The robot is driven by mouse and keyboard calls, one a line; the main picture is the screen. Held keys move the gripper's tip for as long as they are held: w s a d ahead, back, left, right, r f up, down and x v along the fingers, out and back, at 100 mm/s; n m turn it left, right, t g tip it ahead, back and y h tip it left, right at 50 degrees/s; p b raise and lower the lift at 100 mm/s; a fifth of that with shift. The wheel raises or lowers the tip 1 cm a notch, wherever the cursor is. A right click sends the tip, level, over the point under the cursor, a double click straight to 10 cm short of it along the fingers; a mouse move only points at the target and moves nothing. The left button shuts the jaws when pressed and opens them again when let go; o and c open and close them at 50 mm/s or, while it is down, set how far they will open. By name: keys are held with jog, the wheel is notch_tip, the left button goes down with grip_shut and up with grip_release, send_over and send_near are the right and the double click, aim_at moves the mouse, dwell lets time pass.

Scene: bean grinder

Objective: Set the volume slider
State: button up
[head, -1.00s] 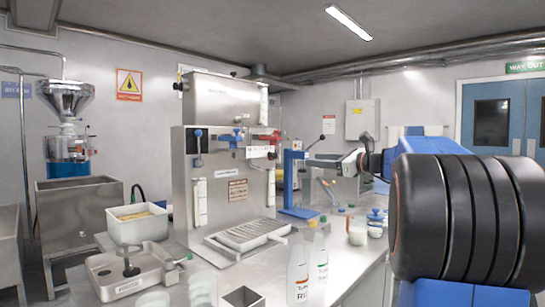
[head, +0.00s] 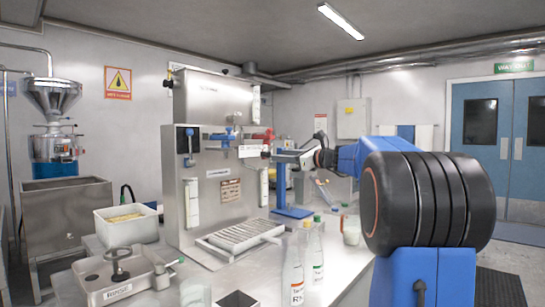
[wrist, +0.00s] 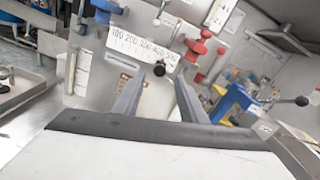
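The volume scale is a white strip (wrist: 142,46) marked 100 to 500 on the steel machine's front. It also shows in the head view (head: 250,151), where its numbers are too small to read. A small dark round knob (wrist: 160,69), probably the slider's handle, sits just below the strip near its high-number end. My gripper (wrist: 157,88) is open and empty, its two grey fingers pointing at the machine with the knob in line between them. In the head view my gripper (head: 284,157) is just right of the scale. I cannot tell the remaining gap.
Blue valve (wrist: 104,10) and red valve (wrist: 196,46) flank the scale. A blue lever press (head: 292,200) stands at the right, close beneath my arm. A drip tray (head: 240,235) and bottles (head: 292,270) are on the bench below.

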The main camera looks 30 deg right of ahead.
aim_at(269, 154)
jog(key=x, duration=0.5)
jog(key=shift+w+a, duration=0.1)
jog(key=shift+w, duration=0.2)
grip_shut()
